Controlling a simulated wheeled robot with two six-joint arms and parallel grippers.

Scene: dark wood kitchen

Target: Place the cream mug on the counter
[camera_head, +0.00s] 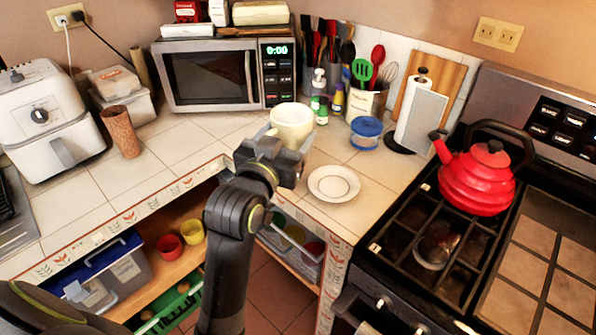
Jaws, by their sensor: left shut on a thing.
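The cream mug (291,118) is upright in front of the microwave, near the inner corner of the tiled counter (335,146). My left gripper (284,150) is shut on the mug from the near side and covers its lower part. The mug's base is hidden, so I cannot tell whether it touches the counter. My right gripper is not in view.
A white saucer (334,183) lies on the counter just right of the gripper. A red kettle (476,178) is on the stove. Clear tiles lie left of the mug.

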